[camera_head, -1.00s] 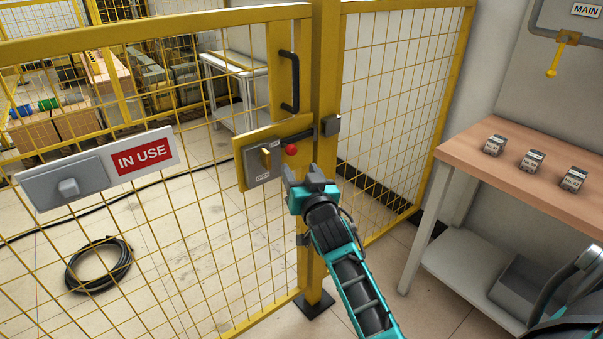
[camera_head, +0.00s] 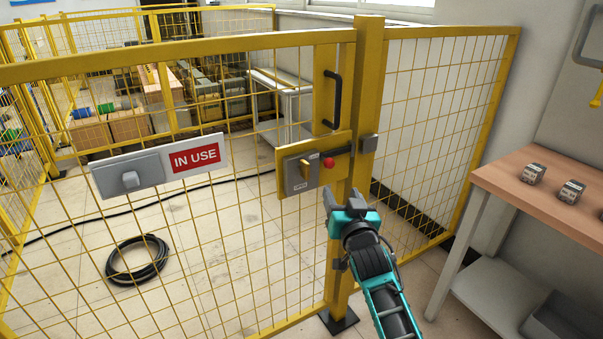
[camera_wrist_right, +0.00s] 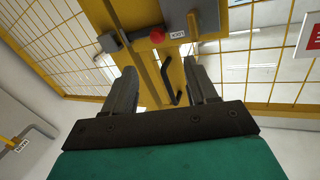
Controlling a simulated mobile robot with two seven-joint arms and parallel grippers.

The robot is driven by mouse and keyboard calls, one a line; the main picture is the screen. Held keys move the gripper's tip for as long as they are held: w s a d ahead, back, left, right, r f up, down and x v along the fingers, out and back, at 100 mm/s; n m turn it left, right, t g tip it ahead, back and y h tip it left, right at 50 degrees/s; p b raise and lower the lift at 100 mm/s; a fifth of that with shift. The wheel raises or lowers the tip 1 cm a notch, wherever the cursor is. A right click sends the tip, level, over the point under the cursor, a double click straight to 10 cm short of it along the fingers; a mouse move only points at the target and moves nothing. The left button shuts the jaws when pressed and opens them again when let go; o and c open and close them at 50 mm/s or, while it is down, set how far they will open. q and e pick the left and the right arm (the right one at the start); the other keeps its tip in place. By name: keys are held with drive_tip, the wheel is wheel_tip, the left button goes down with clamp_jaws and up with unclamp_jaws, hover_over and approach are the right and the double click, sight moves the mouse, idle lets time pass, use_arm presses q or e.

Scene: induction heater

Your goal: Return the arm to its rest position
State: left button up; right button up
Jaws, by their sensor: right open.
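My right gripper (camera_head: 346,203) is in front of the yellow gate post, a little below the gate's latch plate. It is open and empty; the right wrist view shows its two dark fingers (camera_wrist_right: 163,88) apart with nothing between them. The latch box (camera_head: 300,172) with its yellow knob and the red button (camera_head: 328,163) are up and left of the gripper. In the right wrist view the red button (camera_wrist_right: 157,35) appears beyond the fingers, apart from them. My left gripper is not in view.
The yellow mesh gate (camera_head: 200,250) stands in front, with an "IN USE" sign (camera_head: 195,158) and a black handle (camera_head: 332,98). A wooden-topped table (camera_head: 510,180) with small grey blocks (camera_head: 571,191) stands at right. A black cable coil (camera_head: 137,260) lies on the floor behind the mesh.

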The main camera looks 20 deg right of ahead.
drive_tip(key=s+a+f+n+g+y, duration=0.3)
drive_tip(key=s+a+f, duration=0.4)
drive_tip(key=s+f, duration=0.3)
drive_tip(key=s+a+f+n+g+y, duration=0.3)
drive_tip(key=s+a+f, duration=0.5)
drive_tip(key=s, duration=0.6)
drive_tip(key=shift+s+a+f+n+g+y, duration=0.35)
drive_tip(key=shift+f+n+y, duration=0.3)
drive_tip(key=shift+f, duration=0.25)
drive_tip(key=shift+d, duration=0.1)
